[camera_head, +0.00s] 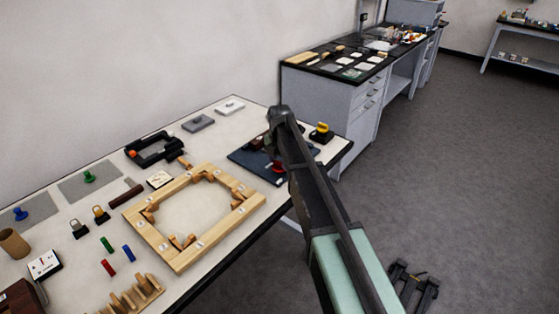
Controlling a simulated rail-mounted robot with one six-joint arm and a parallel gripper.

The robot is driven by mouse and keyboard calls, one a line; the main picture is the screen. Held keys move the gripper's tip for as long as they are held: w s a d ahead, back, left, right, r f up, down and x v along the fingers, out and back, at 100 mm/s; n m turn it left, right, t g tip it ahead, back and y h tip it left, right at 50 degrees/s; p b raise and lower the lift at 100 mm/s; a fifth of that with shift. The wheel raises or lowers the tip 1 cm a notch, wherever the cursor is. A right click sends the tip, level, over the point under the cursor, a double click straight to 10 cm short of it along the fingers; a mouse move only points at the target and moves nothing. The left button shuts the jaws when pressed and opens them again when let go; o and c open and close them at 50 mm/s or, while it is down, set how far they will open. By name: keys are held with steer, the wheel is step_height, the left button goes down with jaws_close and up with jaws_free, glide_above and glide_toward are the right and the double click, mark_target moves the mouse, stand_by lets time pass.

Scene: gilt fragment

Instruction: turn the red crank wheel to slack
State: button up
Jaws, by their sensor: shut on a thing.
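The red crank wheel (277,167) shows only as small patches of red on a dark blue base plate (245,163) near the right end of the white table. My arm reaches over the plate from the lower right and hides most of the wheel. My gripper (273,156) points down at the wheel, small and partly covered by my arm. It is shut on the red crank wheel, as far as this view shows. The wheel's turned position cannot be made out.
A wooden frame (163,252) with clamped blocks lies left of the plate. A black and yellow item (321,132) stands just right of my arm. A black C-shaped clamp (150,149) and grey blocks (198,122) lie behind. A grey cabinet bench (325,99) stands beyond.

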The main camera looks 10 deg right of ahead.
mark_target(279, 162)
steer(key=o, duration=0.9)
steer(key=shift+o, duration=0.2)
step_height(279, 162, up, 11)
steer(key=p, duration=1)
steer(key=shift+p, duration=0.4)
steer(key=shift+f, duration=0.1)
